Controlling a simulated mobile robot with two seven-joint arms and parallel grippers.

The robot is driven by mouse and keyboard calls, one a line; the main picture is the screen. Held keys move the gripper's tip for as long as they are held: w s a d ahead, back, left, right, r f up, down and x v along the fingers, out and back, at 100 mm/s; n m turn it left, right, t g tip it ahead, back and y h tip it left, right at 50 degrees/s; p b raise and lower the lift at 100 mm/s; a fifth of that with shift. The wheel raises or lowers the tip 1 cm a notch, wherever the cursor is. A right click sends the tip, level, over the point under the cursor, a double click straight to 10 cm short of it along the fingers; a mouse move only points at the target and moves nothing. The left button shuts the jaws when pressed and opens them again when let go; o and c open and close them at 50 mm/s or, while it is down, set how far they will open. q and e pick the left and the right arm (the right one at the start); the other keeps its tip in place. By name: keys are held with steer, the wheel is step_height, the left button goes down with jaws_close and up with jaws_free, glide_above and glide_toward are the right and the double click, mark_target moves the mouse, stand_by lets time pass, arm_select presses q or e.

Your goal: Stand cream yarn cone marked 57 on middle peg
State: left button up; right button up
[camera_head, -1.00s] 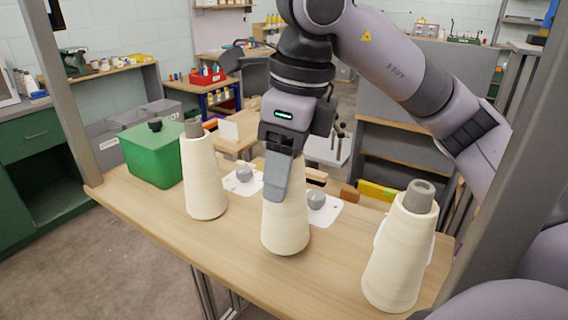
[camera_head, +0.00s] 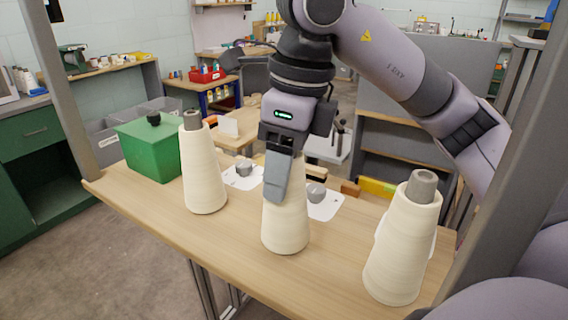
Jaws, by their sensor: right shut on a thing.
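Three cream yarn cones are in the head view: one at the left (camera_head: 204,175), one in the middle (camera_head: 286,225) and one at the right front (camera_head: 402,245). No number can be read on any of them. My right gripper (camera_head: 277,190) comes down from above and is shut on the upper part of the middle cone. That cone is upright at the table; I cannot tell whether its base touches. Grey round knobs, possibly pegs, show on white cards behind the cones, one left (camera_head: 244,168) and one in the middle (camera_head: 316,192). My left gripper is not in view.
The wooden table (camera_head: 215,240) has bare room along its front edge. A green lidded box (camera_head: 152,150) stands at its left end. A dark post (camera_head: 65,90) rises at the left and another (camera_head: 515,150) at the right. A yellow object (camera_head: 376,188) lies at the back.

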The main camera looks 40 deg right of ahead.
steer(key=o, duration=1.3)
steer(key=shift+o, duration=0.2)
steer(key=shift+r, duration=0.1)
steer(key=shift+s+d+r+p, duration=0.15)
steer(key=shift+r+p, duration=0.2)
steer(key=shift+r, duration=0.8)
steer(key=shift+s+d+r+p, duration=0.15)
steer(key=shift+r+p, duration=0.15)
steer(key=shift+r, duration=0.9)
steer(key=shift+s+r+p, duration=0.15)
steer(key=shift+r+p, duration=0.2)
steer(key=shift+r, duration=0.8)
